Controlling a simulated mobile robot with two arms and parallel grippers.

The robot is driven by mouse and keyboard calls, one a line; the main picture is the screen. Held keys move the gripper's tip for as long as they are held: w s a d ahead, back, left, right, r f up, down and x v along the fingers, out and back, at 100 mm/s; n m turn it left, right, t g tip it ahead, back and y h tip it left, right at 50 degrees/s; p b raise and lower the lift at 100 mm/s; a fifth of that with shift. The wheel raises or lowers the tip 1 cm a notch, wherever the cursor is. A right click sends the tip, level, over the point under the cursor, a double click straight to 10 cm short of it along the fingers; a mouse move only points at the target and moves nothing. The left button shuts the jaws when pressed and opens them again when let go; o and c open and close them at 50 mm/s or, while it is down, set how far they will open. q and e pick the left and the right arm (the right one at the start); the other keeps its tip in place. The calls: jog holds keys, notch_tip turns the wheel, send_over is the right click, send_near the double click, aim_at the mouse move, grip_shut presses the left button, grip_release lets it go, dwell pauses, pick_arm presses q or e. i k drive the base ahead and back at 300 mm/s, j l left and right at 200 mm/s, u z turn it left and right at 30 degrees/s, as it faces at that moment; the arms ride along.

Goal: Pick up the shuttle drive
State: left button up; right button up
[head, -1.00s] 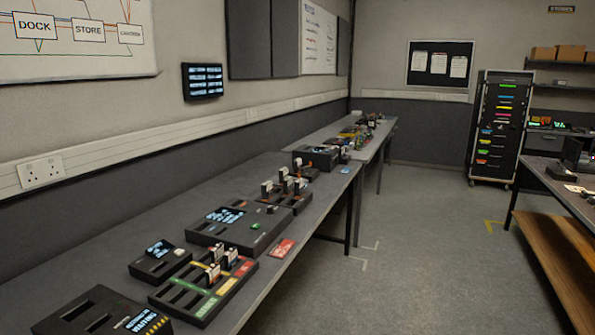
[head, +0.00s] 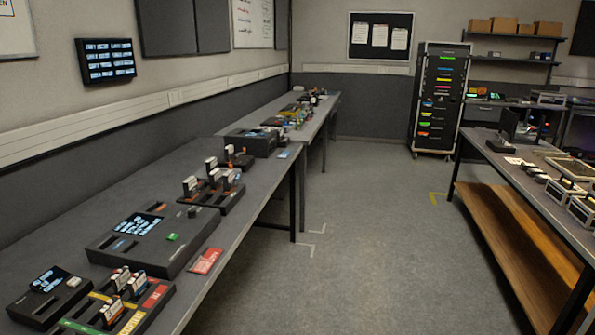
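I cannot tell which thing is the shuttle drive. Small white-labelled drive-like modules stand upright in a tray with green, yellow and red strips (head: 152,300) at the lower left. More such modules stand in a dark holder (head: 229,198) farther along the left bench. A larger black console (head: 112,249) with a lit screen and a green button lies between them. Neither of my grippers is in the head view.
The long left bench (head: 255,203) runs along the wall, with a red card (head: 206,261) near its edge. A wheeled rack (head: 437,100) stands at the back. A right bench (head: 500,150) has a wooden lower shelf (head: 525,240). The floor between the benches is clear.

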aim_at(229, 150)
jog(key=i+l+z, duration=0.1)
jog(key=i, duration=0.95)
jog(key=i+l+z, duration=0.1)
jog(key=i, duration=0.95)
